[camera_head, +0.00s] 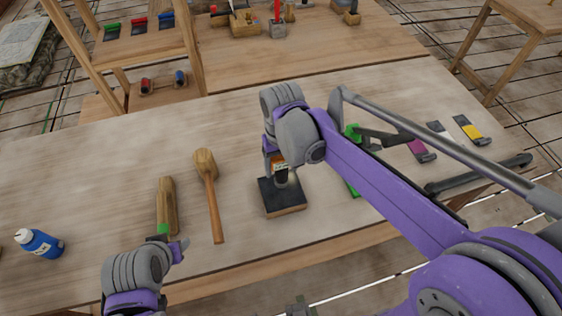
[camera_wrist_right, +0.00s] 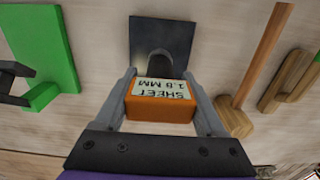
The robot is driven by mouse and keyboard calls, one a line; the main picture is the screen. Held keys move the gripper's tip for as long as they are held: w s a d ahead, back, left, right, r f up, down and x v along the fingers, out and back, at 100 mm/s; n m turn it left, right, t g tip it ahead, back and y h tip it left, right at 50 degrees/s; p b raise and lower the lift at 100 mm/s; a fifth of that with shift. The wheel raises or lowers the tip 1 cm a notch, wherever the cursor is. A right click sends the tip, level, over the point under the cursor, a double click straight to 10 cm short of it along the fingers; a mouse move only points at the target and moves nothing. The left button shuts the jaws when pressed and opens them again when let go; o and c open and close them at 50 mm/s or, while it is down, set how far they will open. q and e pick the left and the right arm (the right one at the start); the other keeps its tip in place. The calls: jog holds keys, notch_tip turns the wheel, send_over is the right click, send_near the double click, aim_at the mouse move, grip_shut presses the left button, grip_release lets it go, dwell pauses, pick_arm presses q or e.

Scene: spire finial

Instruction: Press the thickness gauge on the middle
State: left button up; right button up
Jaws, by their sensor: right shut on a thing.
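My right gripper (camera_head: 279,168) is shut on an orange thickness gauge (camera_wrist_right: 160,110); it also shows in the right wrist view (camera_wrist_right: 161,95). The gauge's pale label reads "SHEET 1.8 MM". In the head view the gauge (camera_head: 281,162) is partly hidden by the gripper. It is above a dark square block (camera_head: 290,201) with a wooden lower edge, also in the right wrist view (camera_wrist_right: 140,42). A rounded grey piece (camera_wrist_right: 160,66) shows between gauge and block. I cannot tell whether the gauge touches it. My left gripper (camera_head: 177,248) is low at the left; its opening is unclear.
A wooden mallet (camera_head: 206,166), a wooden-handled tool (camera_head: 166,202) and a blue bottle (camera_head: 42,243) lie or stand left of the block. A wooden rack (camera_head: 188,50) stands at the back left.

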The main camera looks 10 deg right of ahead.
aim_at(281, 157)
pick_arm(q)
jog(key=shift+s+f+b, duration=0.35)
jog(key=shift+f+b, duration=0.25)
jog(key=shift+f, duration=0.25)
jog(key=shift+s+f+b, duration=0.3)
jog(key=shift+f+b, duration=0.25)
jog(key=shift+f, duration=0.25)
pick_arm(e)
jog(key=shift+f, duration=2.1)
jog(key=o, duration=1.5)
jog(key=shift+r, duration=0.1)
pick_arm(q)
jog(key=shift+w+r+p, duration=0.2)
jog(key=shift+r+p, duration=0.2)
jog(key=shift+r, duration=0.1)
pick_arm(e)
notch_tip(281, 157, up, 11)
jog(key=shift+f, duration=0.15)
jog(key=shift+s, duration=0.1)
